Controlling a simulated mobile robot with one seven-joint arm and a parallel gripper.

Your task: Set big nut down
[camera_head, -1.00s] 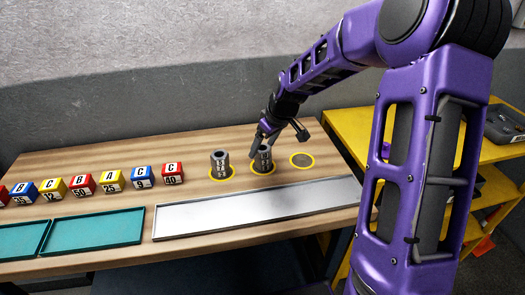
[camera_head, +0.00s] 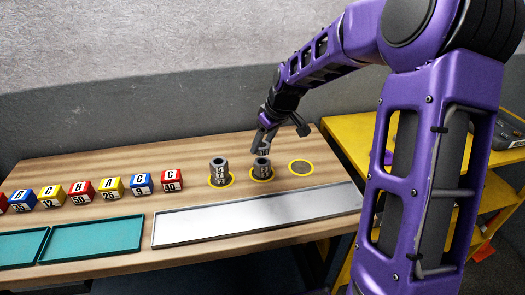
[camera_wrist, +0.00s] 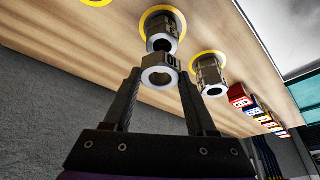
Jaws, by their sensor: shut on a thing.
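My gripper (camera_head: 265,147) is shut on a grey hex nut (camera_wrist: 158,74) with a hole through it and a mark that looks like "10". In the wrist view the nut sits between the two fingertips. It is just above the middle nut stack (camera_head: 261,170), which stands in a yellow ring; a small gap appears to separate them. A similar left stack (camera_head: 219,174) stands in its own ring and also shows in the wrist view (camera_wrist: 210,76). The right ring (camera_head: 301,168) is empty. The held nut is hard to make out in the head view.
A long silver tray (camera_head: 255,213) lies empty in front of the rings. Two teal trays (camera_head: 92,238) lie front left. A row of several red, blue and yellow lettered blocks (camera_head: 110,187) stands left of the stacks. A yellow shelf (camera_head: 353,127) is at the right.

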